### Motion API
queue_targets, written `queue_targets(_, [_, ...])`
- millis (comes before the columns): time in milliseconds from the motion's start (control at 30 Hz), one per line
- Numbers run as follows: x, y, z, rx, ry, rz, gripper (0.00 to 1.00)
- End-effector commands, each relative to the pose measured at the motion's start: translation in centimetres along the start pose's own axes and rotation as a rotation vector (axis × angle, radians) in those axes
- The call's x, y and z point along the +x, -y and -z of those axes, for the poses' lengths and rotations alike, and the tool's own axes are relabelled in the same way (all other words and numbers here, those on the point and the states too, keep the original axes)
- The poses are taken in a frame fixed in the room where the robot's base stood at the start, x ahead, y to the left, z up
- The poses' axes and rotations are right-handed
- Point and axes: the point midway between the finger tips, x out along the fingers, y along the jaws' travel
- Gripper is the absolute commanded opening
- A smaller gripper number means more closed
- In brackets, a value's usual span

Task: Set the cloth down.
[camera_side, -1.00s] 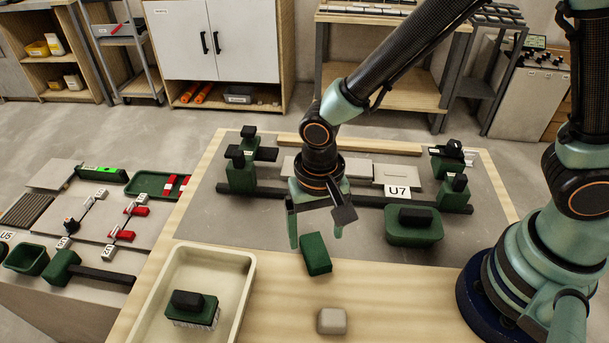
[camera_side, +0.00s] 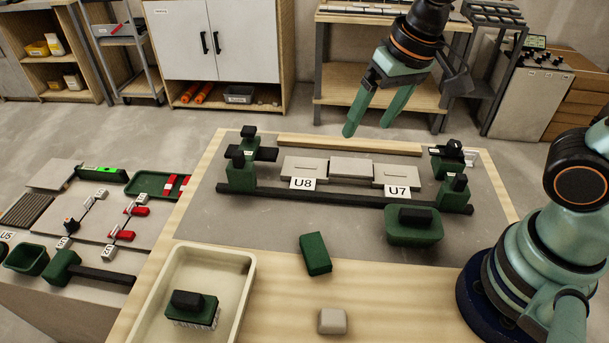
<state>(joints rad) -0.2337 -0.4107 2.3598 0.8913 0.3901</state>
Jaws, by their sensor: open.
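The cloth is probably the folded dark green block-like piece (camera_side: 316,254) lying on the light wood front strip of the table, touching nothing around it. My gripper (camera_side: 367,124) is open and empty, raised high above the back edge of the table, well behind and above the green piece. Nothing hangs between its fingers.
A cream tray (camera_side: 248,285) holding a green-backed brush (camera_side: 194,308) stands at front left. A small beige block (camera_side: 332,321) lies at the front edge. A green tub (camera_side: 414,232) stands right of centre. Tiles labelled U8 (camera_side: 304,168) and U7 (camera_side: 398,177) lie behind a dark bar (camera_side: 340,198).

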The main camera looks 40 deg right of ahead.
Motion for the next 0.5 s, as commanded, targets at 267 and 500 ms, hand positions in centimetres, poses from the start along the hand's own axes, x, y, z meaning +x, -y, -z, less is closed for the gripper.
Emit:
queue_targets(267, [-3.8,-6.2,0.4,-0.139,-0.178,-0.038,0.85])
queue_targets(500, [-4.3,-7.1,0.3,-0.174,-0.204,-0.053,0.85])
